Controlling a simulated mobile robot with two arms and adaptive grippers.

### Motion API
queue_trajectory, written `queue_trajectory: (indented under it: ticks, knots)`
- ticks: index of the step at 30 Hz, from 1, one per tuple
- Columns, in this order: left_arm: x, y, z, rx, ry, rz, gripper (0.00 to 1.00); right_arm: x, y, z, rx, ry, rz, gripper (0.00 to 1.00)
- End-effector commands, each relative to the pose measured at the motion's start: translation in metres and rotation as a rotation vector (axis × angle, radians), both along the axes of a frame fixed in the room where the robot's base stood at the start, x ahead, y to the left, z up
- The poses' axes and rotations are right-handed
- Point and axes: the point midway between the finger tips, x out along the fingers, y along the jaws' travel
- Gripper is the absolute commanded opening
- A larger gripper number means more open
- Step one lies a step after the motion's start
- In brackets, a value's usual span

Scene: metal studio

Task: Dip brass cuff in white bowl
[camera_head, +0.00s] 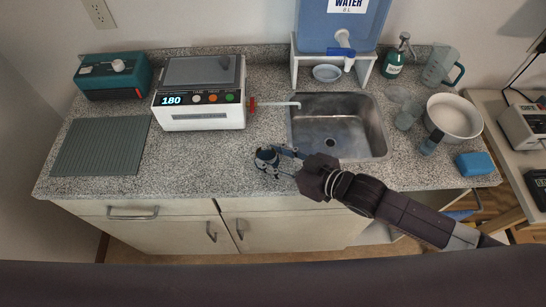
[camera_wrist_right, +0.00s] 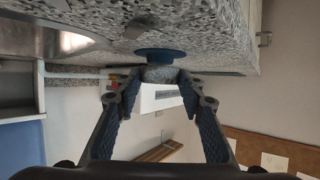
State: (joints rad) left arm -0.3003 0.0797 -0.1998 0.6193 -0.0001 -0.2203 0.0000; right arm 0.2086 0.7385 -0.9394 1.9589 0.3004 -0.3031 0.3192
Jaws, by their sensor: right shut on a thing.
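My right gripper (camera_head: 268,159) is over the front of the counter, left of the sink. Its fingers are shut on a small round blue-and-grey thing (camera_wrist_right: 160,54), close to the counter. In the right wrist view the thing has a blue disc and a grey body between the fingertips (camera_wrist_right: 160,77). I cannot make out a brass-coloured cuff in either view. A wide white bowl (camera_head: 455,117) stands at the right end of the counter, well away from the gripper. My left gripper is not in view.
The sink (camera_head: 338,130) lies between gripper and bowl. A white heated bath (camera_head: 200,95) with a side pipe and a ribbed mat (camera_head: 100,147) are at left.

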Motion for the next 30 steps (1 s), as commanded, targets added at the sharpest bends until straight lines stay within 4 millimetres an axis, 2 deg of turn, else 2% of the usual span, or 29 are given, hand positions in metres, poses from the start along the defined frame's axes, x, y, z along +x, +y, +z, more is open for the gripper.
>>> queue_trajectory:
  ticks: [1, 4, 17, 18, 22, 30]
  knots:
    - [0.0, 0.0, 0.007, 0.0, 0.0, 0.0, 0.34, 0.0, 0.0, -0.001, 0.0, 0.0, -0.001, 0.17]
    - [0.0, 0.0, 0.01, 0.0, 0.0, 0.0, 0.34, 0.001, 0.0, -0.009, -0.001, -0.002, 0.0, 0.17]
    - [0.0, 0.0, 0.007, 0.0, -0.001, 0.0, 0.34, 0.0, 0.0, -0.017, 0.0, -0.003, 0.001, 0.17]
    - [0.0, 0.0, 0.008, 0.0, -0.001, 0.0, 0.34, 0.0, 0.0, -0.016, 0.0, -0.003, 0.001, 0.39]
    - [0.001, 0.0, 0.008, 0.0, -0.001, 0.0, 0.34, 0.0, 0.0, -0.016, 0.0, -0.003, 0.001, 0.54]
    - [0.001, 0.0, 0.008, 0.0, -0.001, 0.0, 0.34, 0.0, 0.0, -0.016, 0.0, -0.003, 0.001, 0.54]
